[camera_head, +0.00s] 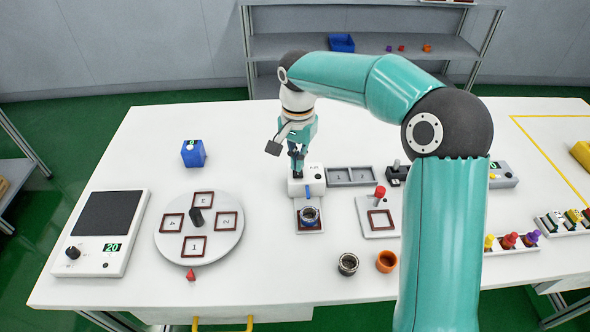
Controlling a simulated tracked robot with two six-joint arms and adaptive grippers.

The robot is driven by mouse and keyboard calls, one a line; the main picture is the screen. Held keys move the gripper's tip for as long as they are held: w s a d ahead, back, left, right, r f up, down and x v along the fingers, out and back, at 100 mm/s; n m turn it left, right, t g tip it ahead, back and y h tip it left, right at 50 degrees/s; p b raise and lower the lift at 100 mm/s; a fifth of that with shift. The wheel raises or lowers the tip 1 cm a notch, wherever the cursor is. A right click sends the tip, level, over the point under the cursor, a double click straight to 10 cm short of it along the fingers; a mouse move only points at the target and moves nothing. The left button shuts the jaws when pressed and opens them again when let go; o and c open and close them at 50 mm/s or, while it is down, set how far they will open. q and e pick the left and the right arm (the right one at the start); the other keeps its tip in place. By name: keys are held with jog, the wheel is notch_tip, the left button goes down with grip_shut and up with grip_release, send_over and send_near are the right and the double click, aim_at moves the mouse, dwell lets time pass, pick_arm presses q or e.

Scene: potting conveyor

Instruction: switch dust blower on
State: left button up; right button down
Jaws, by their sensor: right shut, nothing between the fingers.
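A white device with a blue nozzle (307,186), which appears to be the dust blower, stands near the middle of the table. A dark-rimmed jar (310,216) stands below the nozzle on a framed square pad. My right gripper (297,174) points down at the top of the device, at its back left, with its fingers shut and empty. The fingertips are at or just above the device's top; I cannot tell if they touch it. The switch and its position are hidden or too small to make out. My left gripper is out of view.
A turntable (228,250) with numbered squares and a scale (92,268) are on the left. A blue cube (193,154) stands behind them. A red-handled press (380,195), a dark jar (348,264) and an orange pot (386,262) are nearby. My right arm covers the table's right-centre.

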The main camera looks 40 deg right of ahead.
aim_at(298, 173)
jog(key=shift+f+b, duration=0.9)
jog(key=shift+f, duration=0.3)
dwell(0.6)
notch_tip(298, 173, up, 7)
jog(key=p, duration=0.6)
dwell(0.4)
dwell(0.4)
